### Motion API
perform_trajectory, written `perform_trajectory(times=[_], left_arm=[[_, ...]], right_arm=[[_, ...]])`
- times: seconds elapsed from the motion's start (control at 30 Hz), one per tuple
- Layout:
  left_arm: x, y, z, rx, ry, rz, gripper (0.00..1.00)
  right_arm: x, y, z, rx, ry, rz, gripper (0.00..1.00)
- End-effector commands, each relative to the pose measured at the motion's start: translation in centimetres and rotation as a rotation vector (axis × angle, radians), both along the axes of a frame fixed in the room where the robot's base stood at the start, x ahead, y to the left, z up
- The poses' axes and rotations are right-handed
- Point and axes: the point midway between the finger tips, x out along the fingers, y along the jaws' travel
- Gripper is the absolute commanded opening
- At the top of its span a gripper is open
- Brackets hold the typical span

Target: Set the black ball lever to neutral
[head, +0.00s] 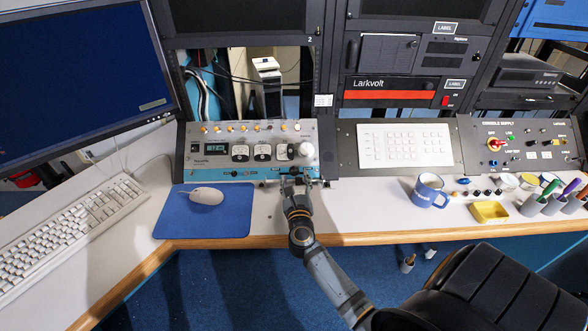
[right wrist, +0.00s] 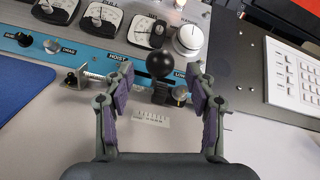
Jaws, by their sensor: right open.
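The black ball lever (right wrist: 160,64) shows in the right wrist view at the front of the winch panel, its round black knob between the two fingers of my right gripper (right wrist: 161,90). The fingers are spread apart with a gap on each side of the ball, and I see no contact. HOIST and LOWER markings lie to either side of the lever on the blue strip. In the head view my right gripper (head: 296,182) is at the panel's front edge and mostly hides the lever. The winch panel (head: 222,151) has gauges and a digital display. My left gripper is not in view.
A large white knob (right wrist: 188,39) is just behind the lever, and a small metal bracket (right wrist: 76,78) is to its left. A blue mat (head: 176,222) with a white mouse (head: 207,196) lies left of my right arm. A blue mug (head: 428,191) stands to the right.

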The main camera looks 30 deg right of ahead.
Motion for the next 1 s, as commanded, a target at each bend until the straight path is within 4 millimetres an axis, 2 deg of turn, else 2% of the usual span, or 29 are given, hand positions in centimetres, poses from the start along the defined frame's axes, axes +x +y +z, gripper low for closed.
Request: perform_trajectory(times=[0.1, 0.23, 0.6, 1.0], left_arm=[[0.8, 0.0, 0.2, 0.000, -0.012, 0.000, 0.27], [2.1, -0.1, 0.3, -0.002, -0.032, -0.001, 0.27], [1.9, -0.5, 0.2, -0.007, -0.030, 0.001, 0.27], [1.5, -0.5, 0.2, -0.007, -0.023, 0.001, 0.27]], right_arm=[[2.1, -1.2, 0.1, -0.003, -0.001, 0.000, 0.56], [3.5, -1.9, 0.0, -0.002, 0.001, 0.000, 0.56], [4.0, -2.3, -0.1, -0.001, 0.001, 0.001, 0.55], [4.0, -2.3, -0.1, -0.002, 0.001, 0.001, 0.01]])
